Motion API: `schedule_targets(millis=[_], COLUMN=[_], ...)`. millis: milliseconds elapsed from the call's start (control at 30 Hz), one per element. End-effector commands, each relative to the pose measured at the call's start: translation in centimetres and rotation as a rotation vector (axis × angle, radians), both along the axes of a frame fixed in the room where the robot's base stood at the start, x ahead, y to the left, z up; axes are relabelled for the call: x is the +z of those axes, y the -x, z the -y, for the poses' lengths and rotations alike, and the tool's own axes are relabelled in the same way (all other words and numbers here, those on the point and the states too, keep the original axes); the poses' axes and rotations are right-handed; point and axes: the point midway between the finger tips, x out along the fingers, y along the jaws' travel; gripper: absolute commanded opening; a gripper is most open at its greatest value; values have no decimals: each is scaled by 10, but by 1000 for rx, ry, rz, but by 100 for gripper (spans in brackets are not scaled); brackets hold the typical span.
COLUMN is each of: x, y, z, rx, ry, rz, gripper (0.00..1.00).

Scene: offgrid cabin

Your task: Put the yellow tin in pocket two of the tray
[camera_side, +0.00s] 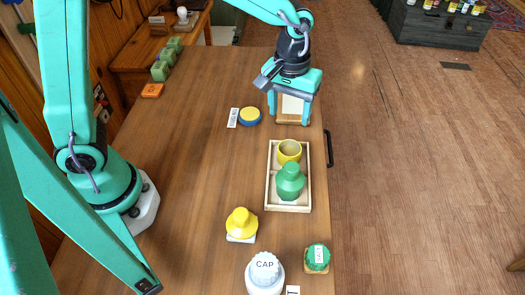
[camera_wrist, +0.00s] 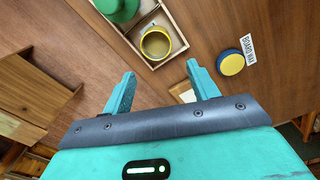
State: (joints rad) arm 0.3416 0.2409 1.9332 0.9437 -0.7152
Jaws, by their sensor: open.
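A round tin with a yellow top and blue lower part (camera_side: 250,115) stands on the table left of my gripper; it also shows in the wrist view (camera_wrist: 231,62), right of the fingers. The wooden tray (camera_side: 273,200) holds an open yellow cup-like container (camera_side: 290,152) at its far end and a green bottle-shaped thing (camera_side: 290,182) nearer. The yellow container shows in the wrist view (camera_wrist: 156,43), beyond the fingertips. My gripper (camera_side: 292,118) is open and empty, fingers pointing down, past the tray's far end. Pocket numbers cannot be read.
A small wooden block with a pale top (camera_side: 292,104) is between or behind my fingers. A "BOARD WAX" card (camera_wrist: 249,49) lies by the yellow-blue tin. A yellow bottle-shaped thing (camera_side: 241,222), a white "CAP" jar (camera_side: 265,272) and a green-topped item (camera_side: 317,257) stand nearer. Left-centre table is clear.

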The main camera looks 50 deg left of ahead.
Motion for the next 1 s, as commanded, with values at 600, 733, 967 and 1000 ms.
schedule_targets(millis=[600, 733, 967, 1000], x=[83, 94, 105, 106], y=[66, 86, 120, 126], z=[-79, -94, -116, -120], rx=[-166, -204, -272, -284], ry=[14, 2, -34, -42], rz=[221, 273, 363, 377], gripper=[59, 59, 59, 59])
